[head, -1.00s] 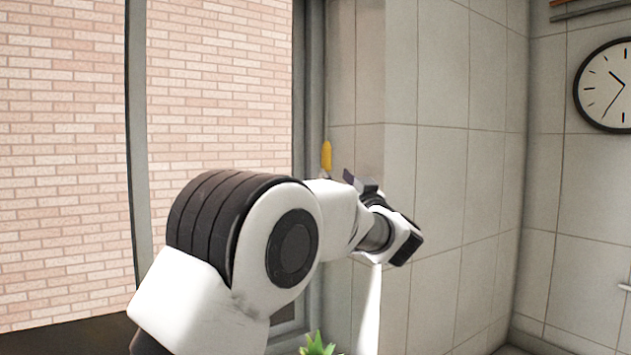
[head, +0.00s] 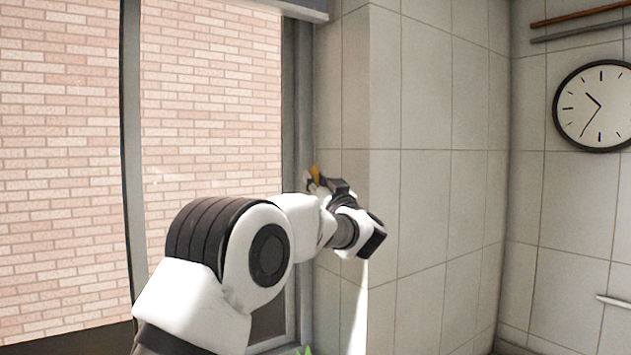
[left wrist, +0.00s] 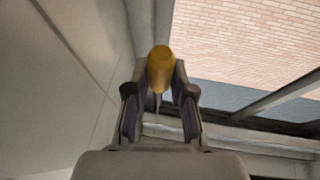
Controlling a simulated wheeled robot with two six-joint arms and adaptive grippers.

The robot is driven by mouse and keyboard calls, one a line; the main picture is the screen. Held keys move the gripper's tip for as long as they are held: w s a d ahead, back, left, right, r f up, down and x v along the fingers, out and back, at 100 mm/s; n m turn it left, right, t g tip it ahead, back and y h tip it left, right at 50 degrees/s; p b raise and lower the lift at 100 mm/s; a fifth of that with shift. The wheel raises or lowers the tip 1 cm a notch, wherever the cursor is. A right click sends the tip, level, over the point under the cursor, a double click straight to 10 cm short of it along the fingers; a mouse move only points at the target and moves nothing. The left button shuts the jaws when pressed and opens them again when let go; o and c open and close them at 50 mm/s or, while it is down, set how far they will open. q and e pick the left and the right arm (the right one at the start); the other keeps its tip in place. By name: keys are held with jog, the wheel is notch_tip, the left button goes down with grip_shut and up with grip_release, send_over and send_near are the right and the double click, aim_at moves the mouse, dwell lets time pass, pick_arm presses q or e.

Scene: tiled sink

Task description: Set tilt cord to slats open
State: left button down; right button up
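The tilt cord's yellow pull (head: 315,173) hangs beside the window frame, in front of the tiled wall. In the left wrist view the yellow pull (left wrist: 161,68) sits between my left gripper's fingertips, with thin cord showing below it in the picture. My left gripper (left wrist: 160,78) has a finger close against each side of the pull and looks shut on it. In the head view my left gripper (head: 320,184) is at the pull, and its fingers partly hide it. The slats are not clearly visible. My right gripper is in neither view.
A window (head: 215,110) facing a brick wall is at the left, with a grey frame (head: 297,130) beside the cord. The tiled wall (head: 425,110) stands close to my left gripper. A clock (head: 597,105) hangs at the right.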

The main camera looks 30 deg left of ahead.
pick_arm(q)
notch_tip(320, 180, down, 11)
jog(key=b, duration=0.6)
jog(key=shift+a, duration=0.1)
jog(key=c, duration=1.2)
grip_release()
jog(key=shift+o, duration=1.1)
jog(key=shift+w+a, duration=0.15)
jog(key=v, duration=1.1)
jog(key=shift+f, duration=0.3)
